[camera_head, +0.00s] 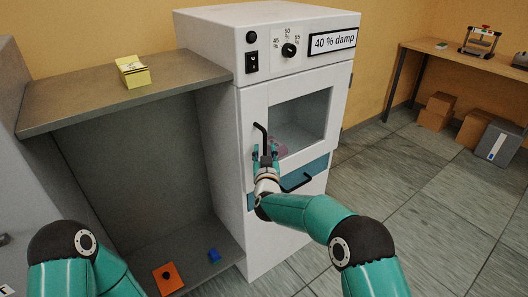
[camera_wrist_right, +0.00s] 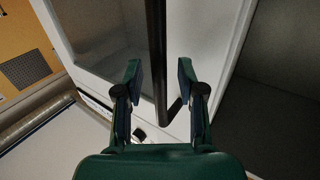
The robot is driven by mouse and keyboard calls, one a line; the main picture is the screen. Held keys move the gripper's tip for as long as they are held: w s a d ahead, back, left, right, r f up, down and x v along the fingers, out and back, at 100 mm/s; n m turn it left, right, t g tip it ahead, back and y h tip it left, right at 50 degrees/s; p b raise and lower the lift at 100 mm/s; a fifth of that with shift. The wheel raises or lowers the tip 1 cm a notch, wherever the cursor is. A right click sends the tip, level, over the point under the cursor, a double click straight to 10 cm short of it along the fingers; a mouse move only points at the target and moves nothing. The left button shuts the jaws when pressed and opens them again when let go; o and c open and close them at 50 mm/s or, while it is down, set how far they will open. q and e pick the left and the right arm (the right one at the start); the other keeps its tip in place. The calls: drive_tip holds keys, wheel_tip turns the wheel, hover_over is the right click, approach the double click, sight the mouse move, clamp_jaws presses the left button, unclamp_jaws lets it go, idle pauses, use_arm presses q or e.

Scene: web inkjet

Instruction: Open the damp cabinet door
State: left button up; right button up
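The white damp cabinet (camera_head: 222,100) stands in the middle of the head view, labelled "40 % damp" (camera_head: 333,41). Its windowed door (camera_head: 256,107) looks shut. A black vertical handle (camera_head: 262,132) is on the door's left side; it also shows in the right wrist view (camera_wrist_right: 156,45). My right gripper (camera_head: 265,153) is at the lower part of the handle. In the wrist view its fingers (camera_wrist_right: 159,72) are apart, with the bar showing between them; I see no finger clearly touching it. My left gripper is out of view; only part of that arm shows.
A teal drawer front (camera_head: 316,168) with a black handle (camera_head: 295,183) lies below the door. Floor to the right is clear up to cardboard boxes (camera_head: 436,112) by a wooden table (camera_head: 440,50).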

clamp_jaws()
